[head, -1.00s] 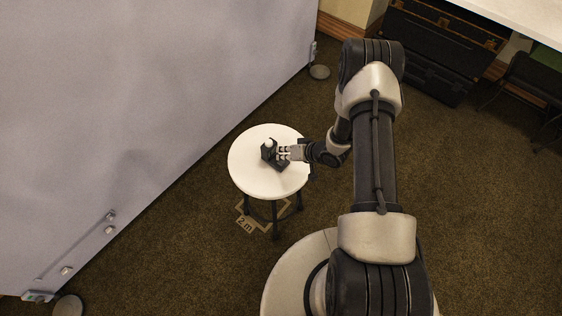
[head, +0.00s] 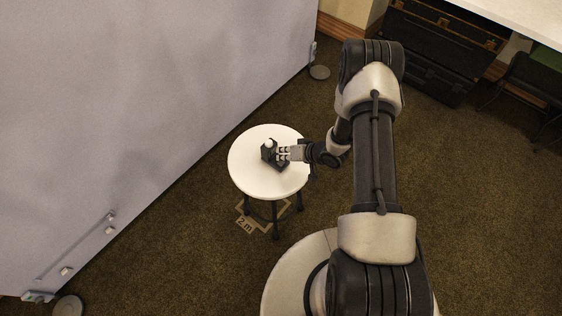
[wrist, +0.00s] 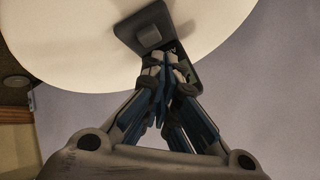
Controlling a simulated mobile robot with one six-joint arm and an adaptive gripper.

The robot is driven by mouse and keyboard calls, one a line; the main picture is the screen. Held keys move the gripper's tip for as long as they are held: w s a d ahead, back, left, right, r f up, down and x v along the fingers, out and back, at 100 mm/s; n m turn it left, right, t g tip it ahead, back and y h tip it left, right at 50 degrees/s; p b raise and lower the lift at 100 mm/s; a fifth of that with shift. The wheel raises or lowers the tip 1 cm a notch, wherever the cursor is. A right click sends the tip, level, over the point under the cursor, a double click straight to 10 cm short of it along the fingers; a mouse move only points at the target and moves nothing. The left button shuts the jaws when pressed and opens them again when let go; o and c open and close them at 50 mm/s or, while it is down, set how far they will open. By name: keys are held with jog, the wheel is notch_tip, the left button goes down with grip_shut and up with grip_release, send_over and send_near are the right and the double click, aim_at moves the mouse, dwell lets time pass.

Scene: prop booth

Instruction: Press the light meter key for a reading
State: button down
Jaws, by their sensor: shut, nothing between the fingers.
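In the wrist view the meter (wrist: 149,22) shows as a dark grey body with a raised lighter grey block (wrist: 149,36). My gripper (head: 279,154) is at the meter's right side in the head view. In the wrist view my gripper (wrist: 163,58) has its fingertips together, with nothing seen between them, overlapping the lower part of the meter. The fingers hide the part behind them, so I cannot tell whether they touch a key.
A large grey panel (head: 130,110) stands to the left on round feet. A floor marker (head: 246,224) reading "2 m" lies under the stool. Dark cases (head: 430,60) and a white tabletop (head: 525,15) are at the upper right. Carpet around the stool is clear.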

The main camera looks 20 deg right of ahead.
aim_at(274, 146)
jog(key=shift+f, duration=0.4)
jog(key=shift+f+b, duration=0.45)
jog(key=shift+b, duration=0.1)
dwell(0.4)
jog(key=shift+r, duration=0.1)
jog(key=shift+r+p, duration=0.7)
jog(key=shift+r, duration=0.05)
notch_tip(274, 146, up, 5)
jog(key=p, duration=0.4)
jog(key=shift+r, duration=0.1)
dwell(0.9)
